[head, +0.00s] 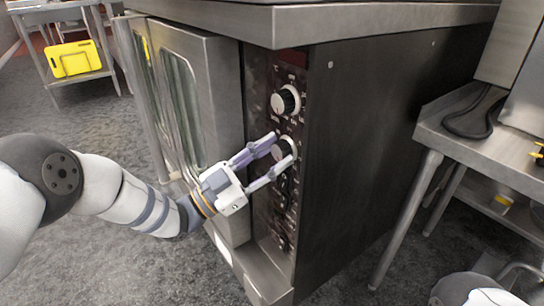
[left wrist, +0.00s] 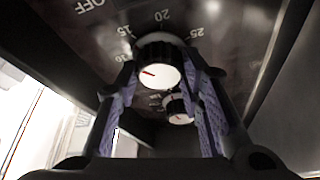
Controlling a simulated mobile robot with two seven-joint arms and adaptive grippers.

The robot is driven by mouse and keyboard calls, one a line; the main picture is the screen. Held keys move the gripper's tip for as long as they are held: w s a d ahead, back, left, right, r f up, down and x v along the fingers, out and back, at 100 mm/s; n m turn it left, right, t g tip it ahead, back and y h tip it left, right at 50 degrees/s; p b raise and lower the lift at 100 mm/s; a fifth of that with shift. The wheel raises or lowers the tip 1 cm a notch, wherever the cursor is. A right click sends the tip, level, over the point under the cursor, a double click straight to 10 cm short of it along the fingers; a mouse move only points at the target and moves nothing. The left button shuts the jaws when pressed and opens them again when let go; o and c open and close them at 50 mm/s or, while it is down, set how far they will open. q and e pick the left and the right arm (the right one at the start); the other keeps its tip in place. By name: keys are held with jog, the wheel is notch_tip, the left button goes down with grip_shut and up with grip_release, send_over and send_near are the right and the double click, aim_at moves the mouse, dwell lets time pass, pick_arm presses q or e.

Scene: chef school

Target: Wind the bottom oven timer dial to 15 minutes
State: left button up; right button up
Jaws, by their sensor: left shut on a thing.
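The oven's dark control panel (head: 287,70) carries a column of dials. My left gripper (head: 281,149) is shut on the second dial from the top, the timer dial (head: 285,147), with one finger on each side of it. In the left wrist view the timer dial (left wrist: 160,73) has a pale face and a red mark pointing left. Printed numbers 15, 20 and 25 run around its upper side, with OFF further left. The mark points left, below the 15. My right gripper is not in view.
An upper dial (head: 285,101) sits above the held one, and darker controls lie below it. The oven's glazed door (head: 195,90) stands to the left of the panel. A steel table (head: 480,140) is at the right. Grey floor lies open at the left.

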pick_arm(q)
jog(key=shift+r+m+g+h, duration=0.3)
jog(key=shift+m+g, duration=0.2)
jog(key=shift+m, duration=0.5)
jog(key=shift+w+m, duration=0.1)
jog(key=shift+m, duration=0.2)
jog(key=o, duration=1.2)
jog(key=shift+d+f+g, duration=0.1)
jog(key=shift+f+g, duration=0.05)
jog(key=shift+g, duration=0.15)
jog(key=shift+c, duration=0.2)
jog(key=v, duration=1.2)
